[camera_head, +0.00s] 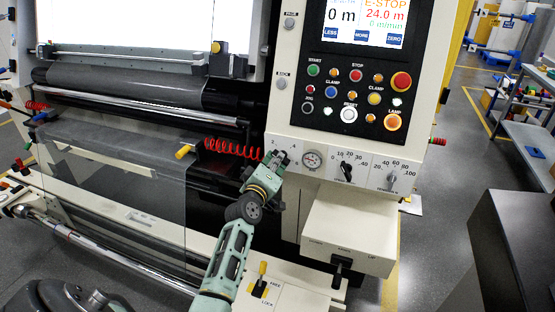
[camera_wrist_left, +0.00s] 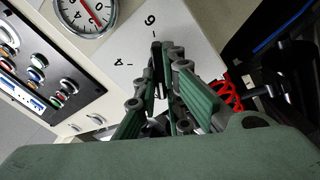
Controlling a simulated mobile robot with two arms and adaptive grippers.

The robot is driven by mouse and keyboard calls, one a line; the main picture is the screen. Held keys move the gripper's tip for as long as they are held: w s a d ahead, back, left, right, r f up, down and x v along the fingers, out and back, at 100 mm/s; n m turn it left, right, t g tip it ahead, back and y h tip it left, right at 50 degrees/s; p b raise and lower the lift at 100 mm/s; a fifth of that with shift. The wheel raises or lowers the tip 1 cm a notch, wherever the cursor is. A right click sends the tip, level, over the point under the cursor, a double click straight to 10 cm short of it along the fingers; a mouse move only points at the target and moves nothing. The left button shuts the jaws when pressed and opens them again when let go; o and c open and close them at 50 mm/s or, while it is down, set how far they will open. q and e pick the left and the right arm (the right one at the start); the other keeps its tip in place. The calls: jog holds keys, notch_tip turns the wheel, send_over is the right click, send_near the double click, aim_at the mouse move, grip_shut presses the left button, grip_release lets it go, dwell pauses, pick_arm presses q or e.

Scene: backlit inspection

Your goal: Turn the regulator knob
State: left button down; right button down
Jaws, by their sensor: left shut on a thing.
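My left gripper (camera_head: 272,162) is at the left end of the white lower panel of the machine, beside a round gauge (camera_head: 312,160). In the left wrist view, the gripper (camera_wrist_left: 163,58) has its fingertips close together at a panel face with printed 4 and 6 marks. It is shut on the regulator knob, which the fingers mostly hide. The gauge with its red needle (camera_wrist_left: 91,14) shows at the upper left of that view. My right gripper is in neither view.
A black knob (camera_head: 347,172) and a grey knob (camera_head: 390,181) sit to the right on the same panel. Buttons and a screen (camera_head: 366,22) are above. A white box (camera_head: 345,228) juts out below. Red coiled hose (camera_head: 232,148) lies left of the gripper.

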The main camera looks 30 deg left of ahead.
pick_arm(q)
jog(key=n, duration=0.4)
jog(key=n+p, duration=0.1)
jog(key=n, duration=0.7)
jog(key=shift+f+p, duration=0.3)
jog(key=shift+n, duration=0.4)
jog(key=c, duration=1.9)
grip_release()
jog(key=shift+o, duration=0.2)
jog(key=shift+s, duration=0.1)
jog(key=v, duration=1.1)
jog(key=shift+s+d, duration=0.2)
jog(key=shift+s, duration=0.2)
